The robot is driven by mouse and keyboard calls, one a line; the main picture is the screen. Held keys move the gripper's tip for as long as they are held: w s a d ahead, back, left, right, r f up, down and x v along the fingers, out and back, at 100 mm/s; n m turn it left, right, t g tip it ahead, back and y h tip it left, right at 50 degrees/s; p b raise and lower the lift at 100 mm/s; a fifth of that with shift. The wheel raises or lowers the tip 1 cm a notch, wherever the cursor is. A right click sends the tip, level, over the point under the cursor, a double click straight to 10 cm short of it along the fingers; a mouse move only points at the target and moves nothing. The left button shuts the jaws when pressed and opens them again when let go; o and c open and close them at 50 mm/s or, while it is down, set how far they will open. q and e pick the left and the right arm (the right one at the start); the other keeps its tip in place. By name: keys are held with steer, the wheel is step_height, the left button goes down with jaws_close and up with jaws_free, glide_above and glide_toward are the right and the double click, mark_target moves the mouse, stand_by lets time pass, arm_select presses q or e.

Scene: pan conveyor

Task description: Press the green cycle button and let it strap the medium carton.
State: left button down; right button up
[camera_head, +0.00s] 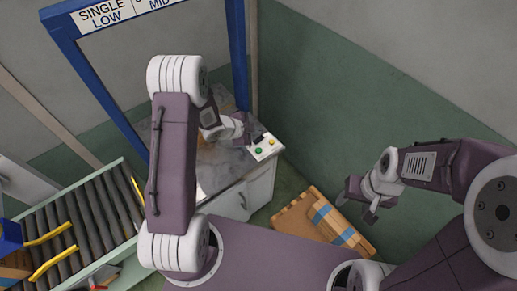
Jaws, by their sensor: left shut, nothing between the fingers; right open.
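The green cycle button (258,151) sits on a small white control panel (266,148) at the corner of a grey-topped machine table. My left gripper (243,138) is shut and empty, just left of the panel and close to the green button. I cannot tell whether it touches the panel. The blue strapping arch (239,60) stands over the table, with a sign reading "SINGLE LOW" and "MID". My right gripper (358,200) is open and empty at the right, above the floor.
A roller conveyor (85,220) with yellow bars lies at the left. A brown and blue box (12,262) is partly seen at its lower left edge. A green-and-grey wall (350,100) stands behind.

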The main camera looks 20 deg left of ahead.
arm_select(q)
steer(key=b, duration=0.7)
glide_above(257, 151)
step_height(257, 151, down, 7)
steer(key=shift+f, duration=0.1)
steer(key=shift+f+b, duration=0.3)
steer(key=shift+f, duration=0.25)
stand_by(1.0)
steer(key=shift+f+b, duration=0.35)
steer(key=shift+f, duration=0.1)
steer(key=shift+f+b, duration=0.45)
steer(key=shift+f, duration=0.05)
stand_by(0.5)
steer(key=shift+r+p, duration=0.85)
steer(key=shift+r, duration=0.1)
